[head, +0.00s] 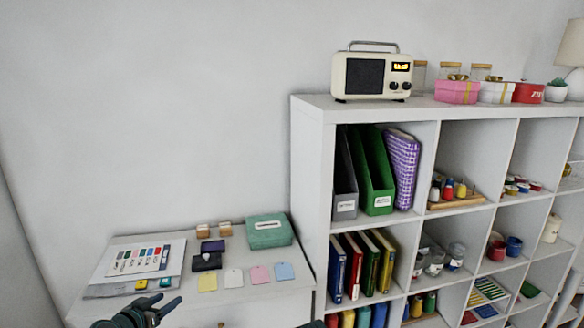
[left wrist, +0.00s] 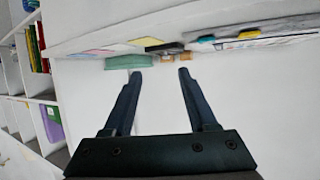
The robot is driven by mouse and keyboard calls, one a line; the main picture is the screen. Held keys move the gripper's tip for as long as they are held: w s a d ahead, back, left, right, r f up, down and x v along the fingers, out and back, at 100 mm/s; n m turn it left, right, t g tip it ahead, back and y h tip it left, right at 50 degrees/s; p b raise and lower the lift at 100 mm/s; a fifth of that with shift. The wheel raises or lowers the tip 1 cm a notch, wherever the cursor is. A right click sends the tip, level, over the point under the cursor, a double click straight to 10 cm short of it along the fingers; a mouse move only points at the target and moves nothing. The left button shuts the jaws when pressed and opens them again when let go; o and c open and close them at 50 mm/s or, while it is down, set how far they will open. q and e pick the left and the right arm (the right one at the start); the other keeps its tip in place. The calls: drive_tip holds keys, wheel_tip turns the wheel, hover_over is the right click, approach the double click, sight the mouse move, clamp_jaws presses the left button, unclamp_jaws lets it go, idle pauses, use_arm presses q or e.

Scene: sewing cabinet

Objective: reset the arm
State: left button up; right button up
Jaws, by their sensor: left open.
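My left gripper (head: 160,304) is low in the head view, in front of the front edge of the white cabinet top (head: 235,296). It also shows in the left wrist view (left wrist: 160,74), with its two dark fingers apart and nothing between them. In the head view only the gripper and a bit of wrist show at the bottom edge. A small dark piece at the bottom edge near the middle is too little to identify. My right gripper is not clearly seen.
On the cabinet top are a colour chart (head: 138,260), a green box (head: 269,231), several small cards (head: 233,278), stamps (head: 203,230) and dark ink pads (head: 207,261). A white cube shelf (head: 312,180) stands to the right, with a radio (head: 371,75) on top.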

use_arm(q)
drive_tip(key=s+d+f+m+g+h, duration=0.15)
drive_tip(key=d+f+g, duration=0.25)
drive_tip(key=d, duration=0.5)
drive_tip(key=s+d+f+m+g+h, duration=0.1)
drive_tip(key=s+d+f+g, duration=0.2)
drive_tip(key=d, duration=0.7)
drive_tip(key=s+d+f+g+y, duration=0.2)
drive_tip(key=s+d+g+y, duration=0.1)
drive_tip(key=s, duration=0.3)
drive_tip(key=s+d+f+g+y, duration=0.3)
drive_tip(key=s+d, duration=0.2)
drive_tip(key=s, duration=0.2)
drive_tip(key=shift+d+f+n+g+p, duration=0.25)
drive_tip(key=shift+d+n+g+p, duration=0.05)
drive_tip(key=shift+d+n+p, duration=0.1)
use_arm(e)
drive_tip(key=shift+w+r, duration=0.25)
drive_tip(key=shift+r, duration=0.05)
